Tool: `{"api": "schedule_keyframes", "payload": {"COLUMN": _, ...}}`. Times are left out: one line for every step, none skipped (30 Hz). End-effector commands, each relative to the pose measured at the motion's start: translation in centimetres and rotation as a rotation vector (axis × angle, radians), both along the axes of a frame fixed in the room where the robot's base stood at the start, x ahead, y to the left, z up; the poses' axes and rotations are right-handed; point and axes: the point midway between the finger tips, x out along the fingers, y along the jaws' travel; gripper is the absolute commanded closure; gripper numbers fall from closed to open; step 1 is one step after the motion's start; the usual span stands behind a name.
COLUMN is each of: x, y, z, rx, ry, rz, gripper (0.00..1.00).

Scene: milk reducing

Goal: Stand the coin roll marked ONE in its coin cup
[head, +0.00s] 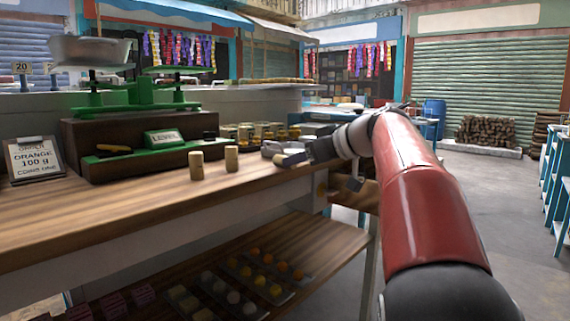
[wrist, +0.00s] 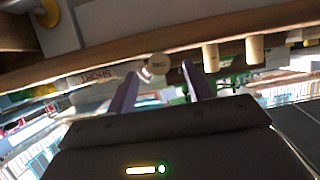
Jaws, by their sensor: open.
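My gripper (head: 279,152) is open at the right end of the wooden counter. A pale coin roll (head: 293,160) lies on its side by the fingers; its mark is unreadable in the head view. In the wrist view, which is upside down, a round roll end (wrist: 157,65) shows between the open fingertips (wrist: 160,74); its lettering is too small to read surely. Two other pale rolls stand upright to the left, one (head: 196,166) and a nearer one to my gripper (head: 231,159). Several small brass-coloured pieces (head: 262,131) stand behind; I cannot tell which is the coin cup.
A green balance scale (head: 130,108) stands on a dark wooden base (head: 85,140) with a LEVEL sign (head: 163,138). An order card (head: 35,158) leans at the left. A SHORT label (wrist: 97,77) shows in the wrist view. The front counter (head: 120,205) is clear.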

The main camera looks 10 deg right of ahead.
Motion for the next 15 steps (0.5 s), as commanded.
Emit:
{"api": "schedule_keyframes", "payload": {"x": 0.5, "y": 0.6, "z": -0.6, "rx": 0.0, "ry": 0.003, "rz": 0.002, "gripper": 0.48}}
{"api": "schedule_keyframes", "payload": {"x": 0.9, "y": 0.7, "z": -0.6, "rx": 0.0, "ry": 0.002, "rz": 0.001, "gripper": 0.48}}
{"api": "schedule_keyframes", "payload": {"x": 1.2, "y": 1.0, "z": -0.7, "rx": 0.0, "ry": 0.002, "rz": 0.001, "gripper": 0.48}}
{"api": "schedule_keyframes", "payload": {"x": 1.4, "y": 1.2, "z": -0.8, "rx": 0.001, "ry": 0.001, "rz": 0.001, "gripper": 0.48}}
{"api": "schedule_keyframes", "payload": {"x": 1.5, "y": 1.3, "z": -0.9, "rx": 0.001, "ry": 0.001, "rz": 0.001, "gripper": 0.48}}
{"api": "schedule_keyframes", "payload": {"x": 1.7, "y": 1.4, "z": -1.0, "rx": 0.0, "ry": 0.0, "rz": -0.001, "gripper": 0.48}}
{"api": "schedule_keyframes", "payload": {"x": 1.8, "y": 1.4, "z": -1.0, "rx": 0.001, "ry": 0.0, "rz": -0.001, "gripper": 0.48}}
{"api": "schedule_keyframes", "payload": {"x": 1.8, "y": 1.4, "z": -1.0, "rx": 0.001, "ry": -0.001, "rz": -0.002, "gripper": 0.48}}
{"api": "schedule_keyframes", "payload": {"x": 1.8, "y": 1.4, "z": -1.0, "rx": 0.001, "ry": -0.001, "rz": -0.002, "gripper": 0.48}}
{"api": "schedule_keyframes", "payload": {"x": 1.8, "y": 1.4, "z": -1.0, "rx": 0.001, "ry": -0.001, "rz": -0.002, "gripper": 0.48}}
{"api": "schedule_keyframes", "payload": {"x": 1.8, "y": 1.4, "z": -1.1, "rx": 0.001, "ry": -0.001, "rz": -0.002, "gripper": 0.48}}
{"api": "schedule_keyframes", "payload": {"x": 1.8, "y": 1.4, "z": -1.1, "rx": 0.001, "ry": -0.001, "rz": -0.002, "gripper": 0.48}}
{"api": "schedule_keyframes", "payload": {"x": 1.8, "y": 1.4, "z": -1.0, "rx": 0.001, "ry": -0.001, "rz": -0.002, "gripper": 0.48}}
{"api": "schedule_keyframes", "payload": {"x": 1.8, "y": 1.4, "z": -1.0, "rx": 0.001, "ry": -0.001, "rz": -0.002, "gripper": 0.51}}
{"api": "schedule_keyframes", "payload": {"x": 1.8, "y": 1.4, "z": -1.0, "rx": 0.001, "ry": -0.001, "rz": -0.002, "gripper": 0.56}}
